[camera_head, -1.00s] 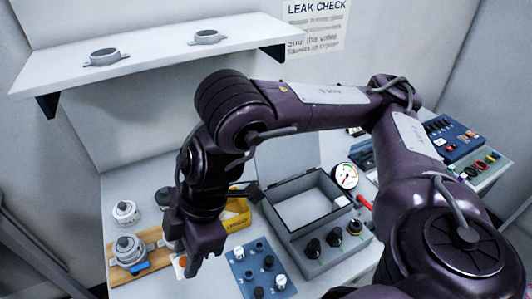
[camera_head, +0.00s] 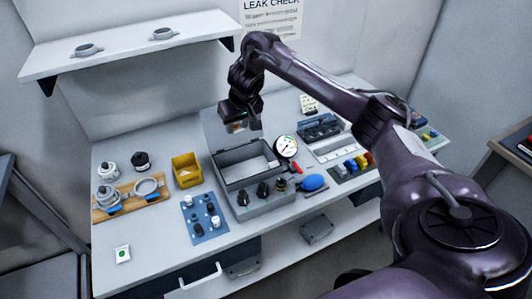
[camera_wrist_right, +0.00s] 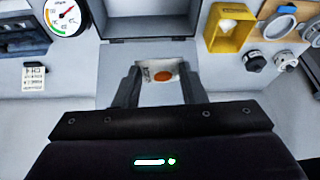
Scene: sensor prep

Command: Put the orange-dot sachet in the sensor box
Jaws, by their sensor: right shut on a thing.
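My right gripper (camera_head: 240,124) is above the worktop, behind and above the sensor box. In the right wrist view its two fingers (camera_wrist_right: 160,82) are shut on the orange-dot sachet (camera_wrist_right: 161,73), a small pale packet with an orange dot. The sachet also shows under the gripper in the head view (camera_head: 237,127), small and partly hidden. The sensor box (camera_head: 235,184) is a grey open-topped box with a dark rim and several black knobs on its front panel. Part of it shows at the top of the wrist view (camera_wrist_right: 150,38). My left gripper is not in view.
A pressure gauge (camera_head: 286,147) stands right of the box, and a yellow bin (camera_head: 181,178) stands left. A green-dot sachet (camera_head: 122,254) lies at the front left. A shelf (camera_head: 125,47) hangs at the back left.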

